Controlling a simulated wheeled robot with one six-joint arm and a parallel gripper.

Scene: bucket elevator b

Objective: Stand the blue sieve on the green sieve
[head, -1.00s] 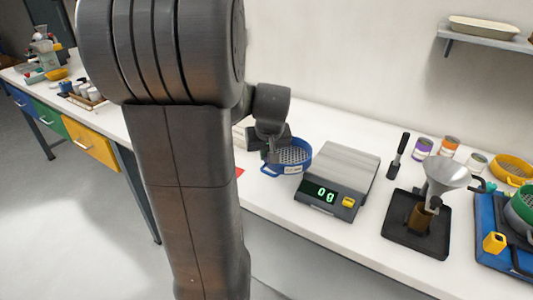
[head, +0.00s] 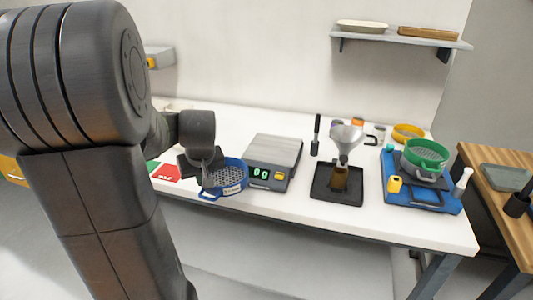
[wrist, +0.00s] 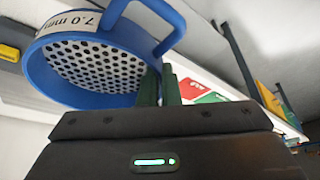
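The blue sieve (head: 226,187), labelled 7.0 mm, hangs from my gripper (head: 208,178) at the front of the white bench, left of the scale. In the wrist view the blue sieve (wrist: 85,70) is tilted, its perforated mesh and a loop handle showing. My gripper's fingers (wrist: 162,86) are closed at its rim beside the handle; the exact contact is partly hidden. The sieve appears clear of the bench. The green sieve (head: 427,155) sits on a grey pan over the blue machine (head: 437,200) at the bench's right end, its top open.
Between the sieves stand the scale (head: 275,158), a funnel (head: 346,137) on a black tray (head: 337,195), and a black-handled tool (head: 316,135). A yellow sieve (head: 408,131) lies behind. A white bottle (head: 463,181) stands right of the machine. A wall shelf (head: 400,38) is above.

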